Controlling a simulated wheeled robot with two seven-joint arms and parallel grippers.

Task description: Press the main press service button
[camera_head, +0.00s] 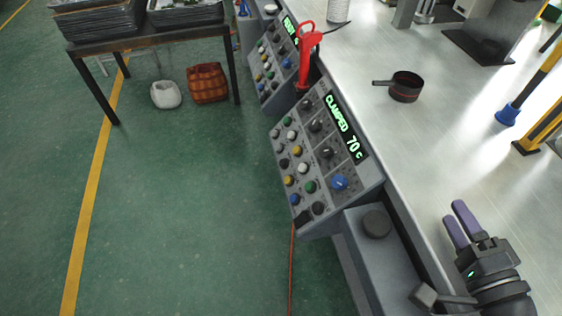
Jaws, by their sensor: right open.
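The nearer grey control panel (290,215) sits at the bench's left edge, with a lit display (345,126) reading "CLAMPED 70 c". The labels are too small to read, so I cannot tell which is the service button. My right gripper (453,213), with purple fingers, is open and empty at the lower right, over the bench and to the right of the panel, apart from it. My left gripper is out of view.
A second panel (268,62) stands farther back, beside a red-handled tool (306,45). A grey box with a round black button (376,223) adjoins the near panel. A small dark pan (405,87) sits on the metal bench (440,130).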

